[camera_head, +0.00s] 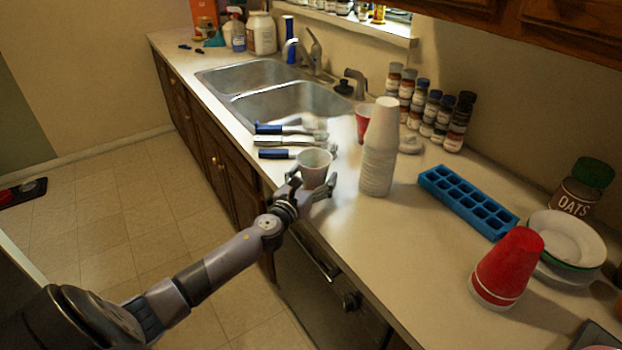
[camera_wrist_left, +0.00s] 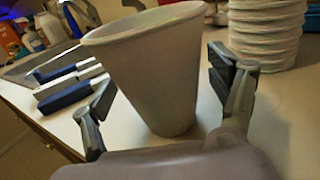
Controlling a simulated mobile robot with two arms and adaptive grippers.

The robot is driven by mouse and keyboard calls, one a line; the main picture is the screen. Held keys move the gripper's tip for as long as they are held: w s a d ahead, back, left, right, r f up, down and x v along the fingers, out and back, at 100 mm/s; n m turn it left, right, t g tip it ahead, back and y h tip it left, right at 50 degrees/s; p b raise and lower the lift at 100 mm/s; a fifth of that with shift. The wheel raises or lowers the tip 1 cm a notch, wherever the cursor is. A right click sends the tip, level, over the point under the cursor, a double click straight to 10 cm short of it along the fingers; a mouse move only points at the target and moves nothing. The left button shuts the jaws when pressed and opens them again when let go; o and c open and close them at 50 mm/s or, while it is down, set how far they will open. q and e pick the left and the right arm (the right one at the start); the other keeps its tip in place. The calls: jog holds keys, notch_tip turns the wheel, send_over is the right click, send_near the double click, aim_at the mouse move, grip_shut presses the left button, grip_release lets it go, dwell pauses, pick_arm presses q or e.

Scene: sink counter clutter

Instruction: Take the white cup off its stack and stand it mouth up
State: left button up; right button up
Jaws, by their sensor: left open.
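A white cup (camera_head: 316,163) stands upright, mouth up, on the counter near its front edge. In the left wrist view the cup (camera_wrist_left: 155,75) fills the middle, its base on the countertop. My left gripper (camera_head: 312,184) is open around the cup, one finger on each side; in the left wrist view the fingers (camera_wrist_left: 168,98) show gaps to its wall. A stack of upside-down white cups (camera_head: 379,160) stands to the right of this cup; its ribbed lower part shows in the left wrist view (camera_wrist_left: 266,35). My right gripper is not in view.
Blue-handled utensils (camera_head: 285,141) lie behind the cup, beside the double sink (camera_head: 285,103). A red cup (camera_head: 363,122) stands behind the stack. A blue ice tray (camera_head: 468,201), red cups (camera_head: 508,262) and bowls (camera_head: 568,238) are at right. Counter between stack and front edge is clear.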

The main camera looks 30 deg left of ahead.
pick_arm(q)
jog(key=s+d, duration=0.1)
jog(key=s, duration=1.1)
jog(key=shift+d, duration=0.2)
